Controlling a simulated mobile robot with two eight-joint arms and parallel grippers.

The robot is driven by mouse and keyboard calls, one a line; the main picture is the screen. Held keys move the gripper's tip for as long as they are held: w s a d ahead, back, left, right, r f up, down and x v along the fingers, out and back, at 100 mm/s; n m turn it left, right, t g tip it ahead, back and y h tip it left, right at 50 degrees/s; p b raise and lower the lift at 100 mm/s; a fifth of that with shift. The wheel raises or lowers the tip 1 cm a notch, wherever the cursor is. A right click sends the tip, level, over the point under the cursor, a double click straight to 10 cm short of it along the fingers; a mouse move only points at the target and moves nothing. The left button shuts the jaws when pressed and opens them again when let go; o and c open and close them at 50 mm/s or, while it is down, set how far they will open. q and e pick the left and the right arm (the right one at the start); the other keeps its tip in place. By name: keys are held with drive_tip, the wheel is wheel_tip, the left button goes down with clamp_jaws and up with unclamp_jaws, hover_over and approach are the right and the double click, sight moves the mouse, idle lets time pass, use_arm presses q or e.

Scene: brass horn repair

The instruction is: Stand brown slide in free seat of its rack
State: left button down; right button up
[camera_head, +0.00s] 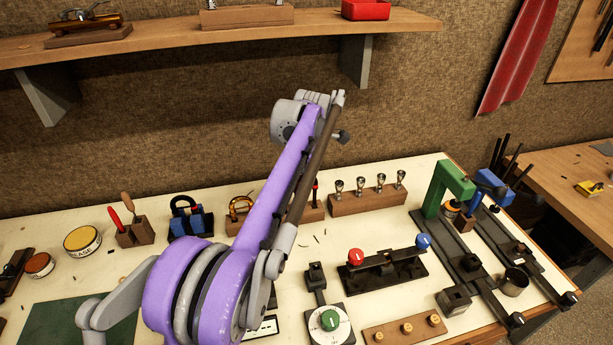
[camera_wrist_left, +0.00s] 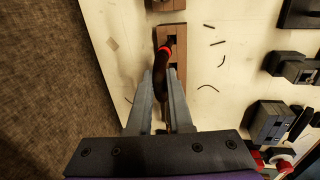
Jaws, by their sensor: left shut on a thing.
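The brown slide (camera_wrist_left: 160,68) is dark brown with a red band and sits between the fingers of my left gripper (camera_wrist_left: 163,82) in the left wrist view. The gripper is shut on it. Its red-banded end overlaps the wooden rack (camera_wrist_left: 181,66) in that view; I cannot tell whether it touches. A dark slot shows in the rack beside the band. In the head view the rack (camera_head: 314,214) is partly behind my purple arm, and a dark, red-banded tip of the slide (camera_head: 315,189) shows above it. My left fingers are hidden there. My right gripper is out of view.
A wooden block with several mouthpieces (camera_head: 368,202) stands right of the rack. A block with an orange-brown loop (camera_head: 240,207) stands left of it. A black fixture with red and blue knobs (camera_head: 385,270) is in front. Bench between them is mostly clear.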

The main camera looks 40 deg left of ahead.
use_arm(q)
drive_tip(key=shift+p, duration=0.35)
idle(0.7)
drive_tip(key=shift+f+b, duration=1.05)
drive_tip(key=shift+f, duration=1)
drive_tip(key=c, duration=0.8)
unclamp_jaws()
drive_tip(key=shift+o, duration=0.2)
drive_tip(key=shift+r, duration=0.1)
wheel_tip(320, 180, up, 10)
drive_tip(key=s+d+p, duration=0.1)
drive_tip(key=shift+s+d+r, duration=0.15)
drive_tip(key=shift+d+r, duration=0.05)
drive_tip(key=shift+d, duration=0.15)
